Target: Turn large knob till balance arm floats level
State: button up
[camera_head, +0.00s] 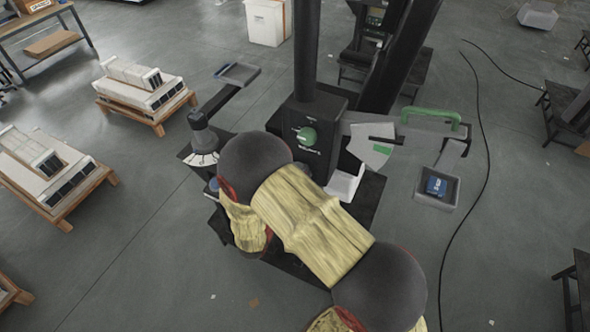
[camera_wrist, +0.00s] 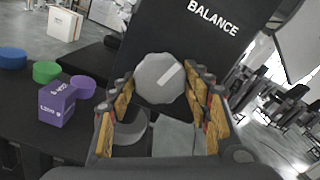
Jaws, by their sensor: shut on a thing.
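The large round grey knob (camera_wrist: 160,80) with a white line sits on a black panel (camera_wrist: 180,35) marked BALANCE in the wrist view. My gripper (camera_wrist: 159,82) is shut on it, one finger on each side; the white line slants up to the right. In the head view my arm hides the gripper and this knob. A black column box (camera_head: 316,115) there bears a smaller green knob. A black arm with a grey tray (camera_head: 238,73) reaches out at the left. I cannot tell whether the balance arm is level.
A grey pan with a blue box (camera_head: 437,186) and a green handle (camera_head: 432,114) are at the right. In the wrist view a purple cube (camera_wrist: 56,105) and coloured discs lie left. Pallets stand on the floor.

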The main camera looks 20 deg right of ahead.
jog(key=shift+n+p, duration=0.85)
jog(key=shift+n, duration=0.35)
jog(key=o, duration=1.1)
jog(key=v, duration=1.2)
jog(key=shift+w, duration=0.1)
